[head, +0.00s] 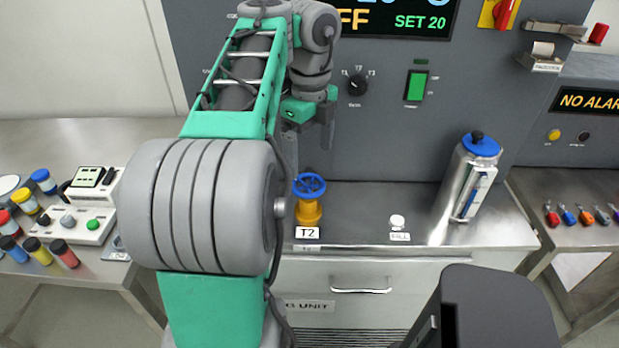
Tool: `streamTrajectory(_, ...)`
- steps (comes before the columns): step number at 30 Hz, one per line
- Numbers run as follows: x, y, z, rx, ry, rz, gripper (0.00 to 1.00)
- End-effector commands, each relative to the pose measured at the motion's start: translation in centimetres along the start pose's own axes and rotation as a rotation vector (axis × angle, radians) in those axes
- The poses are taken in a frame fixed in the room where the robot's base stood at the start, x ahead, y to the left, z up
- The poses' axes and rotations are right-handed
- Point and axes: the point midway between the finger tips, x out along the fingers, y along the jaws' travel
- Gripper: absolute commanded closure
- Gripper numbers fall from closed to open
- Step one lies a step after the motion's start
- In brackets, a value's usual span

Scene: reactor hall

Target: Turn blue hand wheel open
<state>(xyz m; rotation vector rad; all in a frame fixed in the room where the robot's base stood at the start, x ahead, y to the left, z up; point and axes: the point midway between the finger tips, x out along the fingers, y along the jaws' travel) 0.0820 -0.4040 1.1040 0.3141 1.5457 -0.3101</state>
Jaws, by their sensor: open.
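The blue hand wheel (309,186) sits on top of a yellow valve body (308,213) on the metal ledge, just right of my arm. A white label reading T2 stands in front of it. My gripper (322,128) is above and slightly right of the wheel, in front of the dark panel, with clear space between them. It is small in this view and partly hidden by its own green housing. Its jaws are open and no object shows in them. The wheel is apart from the gripper.
A silver flask with a blue lid (467,180) stands on the ledge to the right. A small white knob (397,221) is between it and the valve. The panel carries a rotary dial (357,86) and green switch (416,87). Colored jars (42,181) crowd the left table.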

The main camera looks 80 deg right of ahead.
Motion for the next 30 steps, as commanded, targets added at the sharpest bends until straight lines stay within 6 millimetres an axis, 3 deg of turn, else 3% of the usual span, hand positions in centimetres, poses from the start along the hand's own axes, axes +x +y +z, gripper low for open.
streamTrajectory(12, 7.3, 0.0, 0.1, -0.009, 0.001, -0.002, 0.06)
streamTrajectory(22, 7.5, 0.0, 0.1, -0.010, 0.002, -0.003, 0.06)
streamTrajectory(30, 7.5, 0.0, 0.1, -0.011, 0.002, -0.003, 0.27)
